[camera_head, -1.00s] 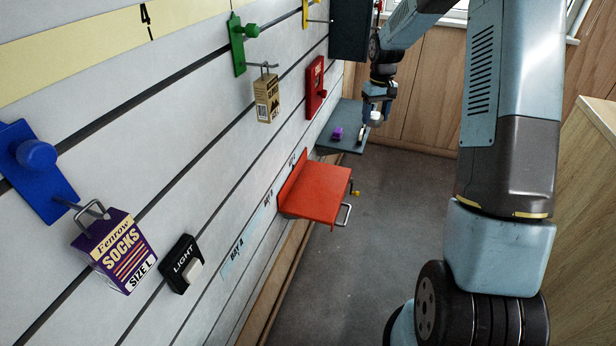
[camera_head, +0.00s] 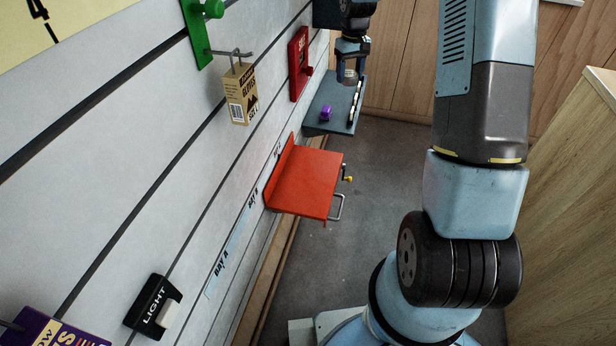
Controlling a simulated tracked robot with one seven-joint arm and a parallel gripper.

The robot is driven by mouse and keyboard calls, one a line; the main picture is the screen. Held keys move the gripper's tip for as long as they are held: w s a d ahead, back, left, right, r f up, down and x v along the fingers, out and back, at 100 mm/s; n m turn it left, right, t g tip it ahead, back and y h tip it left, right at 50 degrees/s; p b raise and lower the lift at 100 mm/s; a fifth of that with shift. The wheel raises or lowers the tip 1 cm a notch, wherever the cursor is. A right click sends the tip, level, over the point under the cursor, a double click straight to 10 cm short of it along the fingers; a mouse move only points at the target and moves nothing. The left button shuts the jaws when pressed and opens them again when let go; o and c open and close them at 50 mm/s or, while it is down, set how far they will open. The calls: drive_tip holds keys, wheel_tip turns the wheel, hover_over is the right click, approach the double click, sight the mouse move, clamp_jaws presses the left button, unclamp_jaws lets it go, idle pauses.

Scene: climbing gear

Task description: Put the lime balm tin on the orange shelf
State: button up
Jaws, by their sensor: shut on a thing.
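The orange shelf (camera_head: 308,182) is mounted low on the slatted wall at the centre, and its top is bare. My gripper (camera_head: 348,80) is farther back, at the far end of a dark grey shelf (camera_head: 322,122). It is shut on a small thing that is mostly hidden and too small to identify. I cannot make out a lime balm tin anywhere; no lime colour shows clearly.
A purple item (camera_head: 326,113) and a row of small black-and-white pieces (camera_head: 355,102) are on the grey shelf. A metal handle (camera_head: 337,207) and a yellow-tipped peg (camera_head: 347,178) stick out by the orange shelf. A hanging box (camera_head: 240,93) juts from the wall.

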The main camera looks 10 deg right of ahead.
drive_tip(key=shift+a, duration=0.25)
